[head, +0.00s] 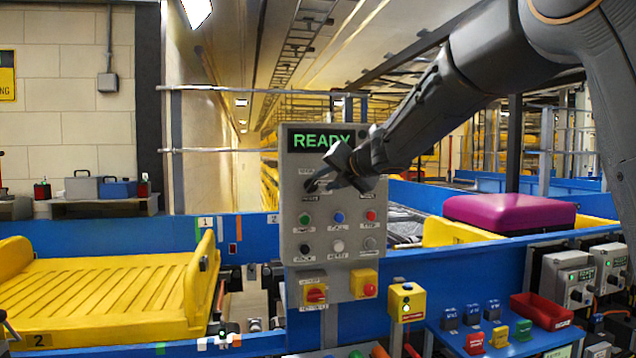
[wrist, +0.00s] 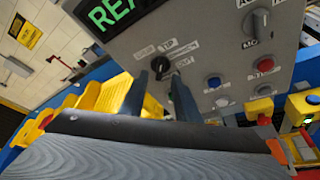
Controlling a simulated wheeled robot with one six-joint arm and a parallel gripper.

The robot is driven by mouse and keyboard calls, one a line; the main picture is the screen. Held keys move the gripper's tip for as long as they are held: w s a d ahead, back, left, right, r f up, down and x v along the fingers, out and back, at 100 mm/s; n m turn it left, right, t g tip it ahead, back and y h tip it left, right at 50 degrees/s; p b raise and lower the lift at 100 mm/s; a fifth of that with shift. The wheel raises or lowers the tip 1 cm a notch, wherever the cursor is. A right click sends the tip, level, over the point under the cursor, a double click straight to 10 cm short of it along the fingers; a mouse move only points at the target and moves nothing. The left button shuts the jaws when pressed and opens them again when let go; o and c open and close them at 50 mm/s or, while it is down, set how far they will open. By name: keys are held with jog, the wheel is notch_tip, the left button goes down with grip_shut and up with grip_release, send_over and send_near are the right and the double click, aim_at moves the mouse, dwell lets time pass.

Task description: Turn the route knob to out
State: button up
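The grey control panel (head: 292,230) stands upright in the middle of the head view, with a lit green READY display (head: 322,139). In the wrist view, the black route knob (wrist: 160,66) sits on the panel (wrist: 215,55), with small labels around it including TIP and OUT. The exact direction of its pointer is unclear. My gripper (head: 318,182) is at the upper part of the panel and hides part of the knob row in the head view. In the wrist view, my gripper (wrist: 159,76) is open, its fingertips either side of the knob; contact cannot be told.
A second knob (wrist: 257,22) and several push buttons (head: 338,217) are near on the panel. A red rotary switch (head: 315,294) is below. A yellow tray (head: 100,295) is at left, and a purple load (head: 508,212) is on the conveyor at right.

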aim_at(315, 185)
jog(key=shift+p+x, duration=0.45)
jog(key=shift+x, duration=2.15)
grip_shut()
